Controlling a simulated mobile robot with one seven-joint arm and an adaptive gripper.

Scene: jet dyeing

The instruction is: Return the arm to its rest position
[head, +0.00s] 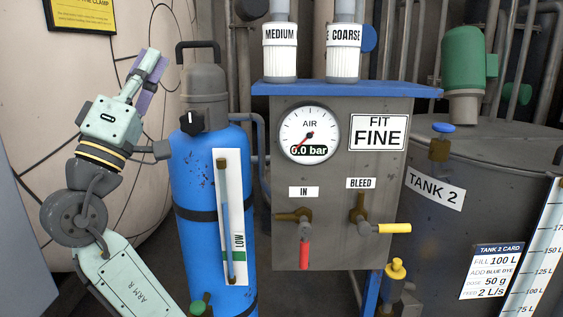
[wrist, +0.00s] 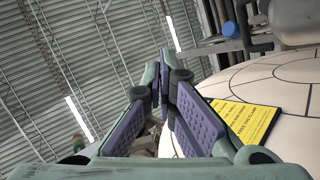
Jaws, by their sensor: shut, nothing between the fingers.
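My gripper (head: 146,75) is raised at the upper left of the head view, left of the blue cylinder's grey top. My arm comes up from the lower left, with the gripper pointing up and slightly right. In the wrist view my gripper (wrist: 163,85) shows its purple finger pads close together at the tips. It is shut and holds nothing. Its fingers point toward the ceiling, with nothing in front of the tips.
A blue cylinder (head: 205,170) stands just right of my arm. A grey panel (head: 340,220) carries an air gauge (head: 309,132), a red-handled valve (head: 304,252) and a yellow-handled valve (head: 385,228). A pale rounded vessel (head: 110,25) is behind my arm, with a yellow sign (wrist: 245,120).

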